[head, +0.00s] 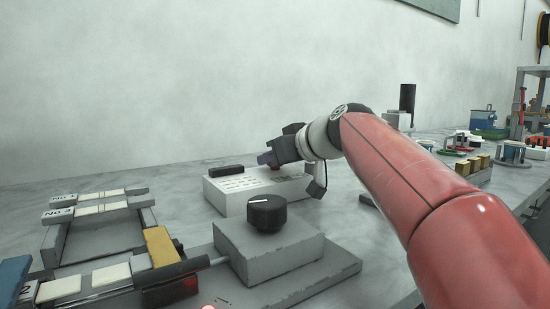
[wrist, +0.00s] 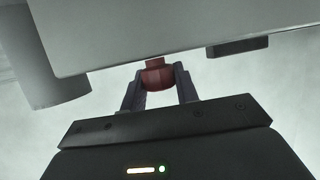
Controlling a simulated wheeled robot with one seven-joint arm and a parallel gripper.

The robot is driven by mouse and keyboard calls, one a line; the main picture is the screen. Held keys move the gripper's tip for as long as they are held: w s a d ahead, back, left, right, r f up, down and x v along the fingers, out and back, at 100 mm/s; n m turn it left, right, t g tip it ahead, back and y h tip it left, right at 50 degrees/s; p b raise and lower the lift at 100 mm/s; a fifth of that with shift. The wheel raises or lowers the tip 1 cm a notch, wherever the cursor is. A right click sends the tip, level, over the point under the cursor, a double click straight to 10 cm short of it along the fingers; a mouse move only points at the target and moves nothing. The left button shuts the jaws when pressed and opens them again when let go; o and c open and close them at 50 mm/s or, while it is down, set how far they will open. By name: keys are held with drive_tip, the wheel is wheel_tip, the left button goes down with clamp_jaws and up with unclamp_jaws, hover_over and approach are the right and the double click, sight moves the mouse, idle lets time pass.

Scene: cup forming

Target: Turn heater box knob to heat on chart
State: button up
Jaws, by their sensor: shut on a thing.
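A large black knob (head: 267,213) with a white pointer line sits on top of a grey box (head: 268,252) in the head view. Behind it stands a pale box (head: 235,203) with rows of small marks on its top; I cannot tell whether this is the chart. My gripper (head: 268,159) is over the back of the pale box, apart from the black knob. In the wrist view my gripper (wrist: 158,82) is shut on a red piece (wrist: 157,76), which touches or nearly touches a pale surface (wrist: 200,28). The fingers partly hide the red piece.
A black bar (head: 226,171) lies at the pale box's left. A tray frame with labelled strips (head: 98,208) and a yellow block (head: 160,246) stand at left, near a dark rod. More equipment (head: 485,125) stands further back.

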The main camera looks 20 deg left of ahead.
drive_tip(key=m+t+h+p, duration=0.1)
drive_tip(key=m, duration=0.1)
drive_tip(key=m+t+h+p, duration=0.1)
drive_tip(key=m+t+h, duration=0.1)
drive_tip(key=shift+s+a+r, duration=0.1)
drive_tip(key=shift+a+r, duration=0.05)
drive_tip(key=shift+f+m+t+h, duration=0.2)
drive_tip(key=shift+m+t+h, duration=0.7)
drive_tip(key=shift+m+h, duration=0.25)
drive_tip(key=shift+m+h+b, duration=0.25)
drive_tip(key=shift+h+b, duration=0.05)
drive_tip(key=shift+h, duration=0.15)
drive_tip(key=o, duration=1)
drive_tip(key=shift+r, duration=0.1)
wheel_tip(320, 180, up, 20)
drive_tip(key=p, duration=0.9)
drive_tip(key=shift+p, duration=0.4)
